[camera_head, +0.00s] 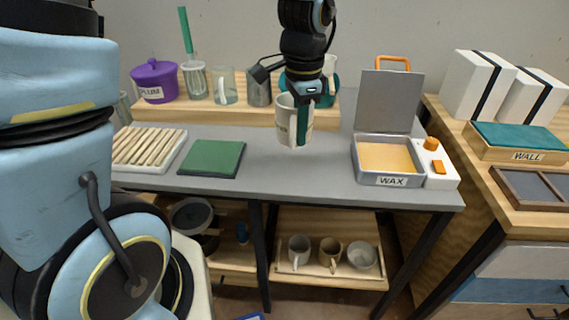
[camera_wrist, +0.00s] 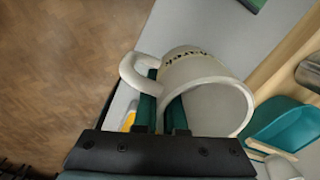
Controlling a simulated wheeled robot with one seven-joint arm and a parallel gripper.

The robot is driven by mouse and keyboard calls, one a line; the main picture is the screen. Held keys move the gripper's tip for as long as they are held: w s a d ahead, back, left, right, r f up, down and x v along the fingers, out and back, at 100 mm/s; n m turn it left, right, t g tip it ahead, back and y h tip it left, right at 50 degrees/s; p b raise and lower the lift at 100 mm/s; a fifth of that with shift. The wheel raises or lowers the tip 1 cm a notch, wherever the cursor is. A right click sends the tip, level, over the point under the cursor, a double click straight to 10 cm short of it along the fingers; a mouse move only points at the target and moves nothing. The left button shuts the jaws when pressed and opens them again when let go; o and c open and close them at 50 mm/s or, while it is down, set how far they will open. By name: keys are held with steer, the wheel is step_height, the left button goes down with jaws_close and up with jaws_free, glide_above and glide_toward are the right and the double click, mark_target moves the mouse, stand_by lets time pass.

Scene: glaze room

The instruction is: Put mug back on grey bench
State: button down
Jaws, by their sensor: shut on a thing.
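A white mug (camera_head: 287,120) with dark lettering hangs upright, or nearly so, from my gripper (camera_head: 302,112) in front of the wooden shelf, over the grey bench (camera_head: 310,172). In the wrist view the mug (camera_wrist: 205,92) shows its open rim, its handle and part of its lettering. My gripper (camera_wrist: 163,115) is shut on the mug at the handle side. One teal finger is by the handle and the other is at the mug wall. The gap between mug base and bench top is hard to judge.
The bench middle is clear between the green mat (camera_head: 211,158) and the open WAX box (camera_head: 385,158). A tray of sticks (camera_head: 148,148) lies at left. Behind, a wooden riser (camera_head: 240,115) carries a purple PLUM pot (camera_head: 155,80) and several cups. A wooden counter (camera_head: 545,213) stands right.

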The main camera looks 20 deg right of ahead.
step_height(320, 180, down, 10)
steer(key=shift+a+r+p, duration=0.1)
steer(key=shift+p, duration=0.25)
steer(key=c, duration=1)
jaws_free()
step_height(320, 180, up, 12)
steer(key=shift+s, duration=0.2)
steer(key=w+a+f+n, duration=0.1)
steer(key=w+a+n, duration=0.1)
steer(key=a+n, duration=0.6)
steer(key=w+a+f+n+t, duration=0.1)
steer(key=w+a+n, duration=0.2)
steer(key=a+n, duration=0.6)
steer(key=a, duration=0.9)
steer(key=shift+w+a+f, duration=0.15)
steer(key=shift+w+a, duration=0.15)
steer(key=shift+a, duration=0.05)
